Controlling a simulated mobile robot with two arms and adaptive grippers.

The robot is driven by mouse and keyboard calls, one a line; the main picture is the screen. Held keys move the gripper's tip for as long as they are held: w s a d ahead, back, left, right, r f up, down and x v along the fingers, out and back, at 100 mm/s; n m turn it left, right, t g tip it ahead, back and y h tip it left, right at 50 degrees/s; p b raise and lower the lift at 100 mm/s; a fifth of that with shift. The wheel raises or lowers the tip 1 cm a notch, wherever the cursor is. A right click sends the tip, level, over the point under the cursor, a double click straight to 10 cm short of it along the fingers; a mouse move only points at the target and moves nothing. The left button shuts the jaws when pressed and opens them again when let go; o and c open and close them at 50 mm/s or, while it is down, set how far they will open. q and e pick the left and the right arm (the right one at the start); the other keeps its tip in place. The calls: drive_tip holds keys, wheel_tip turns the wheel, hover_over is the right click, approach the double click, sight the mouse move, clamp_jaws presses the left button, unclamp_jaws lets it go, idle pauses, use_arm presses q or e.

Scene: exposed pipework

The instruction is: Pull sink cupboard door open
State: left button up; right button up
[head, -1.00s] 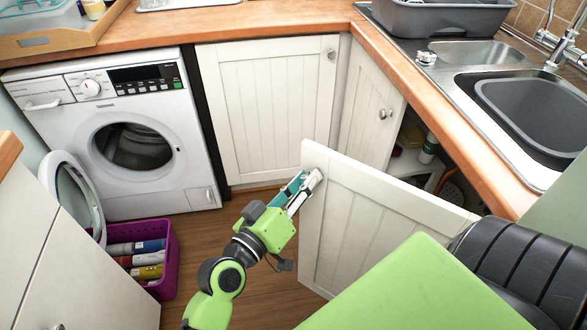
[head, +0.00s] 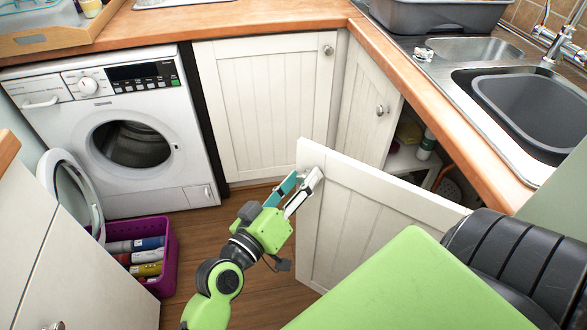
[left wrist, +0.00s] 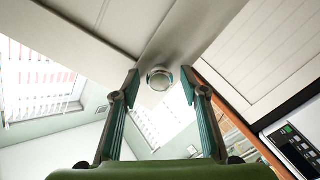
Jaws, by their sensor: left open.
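The white sink cupboard door (head: 365,215) stands swung wide open, out from the counter under the sink. Its round metal knob (left wrist: 159,78) shows in the left wrist view between my two fingers, with a gap on each side. My left gripper (head: 305,180) is open at the door's free edge, its fingers spread either side of the knob area; the knob itself is hidden in the head view. The left wrist view shows the open gripper (left wrist: 161,84) too. My right gripper is not in view.
Inside the open cupboard (head: 405,162) are a bottle (head: 427,145) and other items. A washing machine (head: 120,130) with its round door open stands left. A purple basket (head: 168,262) sits on the floor. The wooden floor (head: 255,300) between is clear.

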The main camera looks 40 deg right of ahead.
use_arm(q)
drive_tip(key=v, duration=1.1)
drive_tip(key=shift+a, duration=0.4)
drive_tip(key=shift+s, duration=0.1)
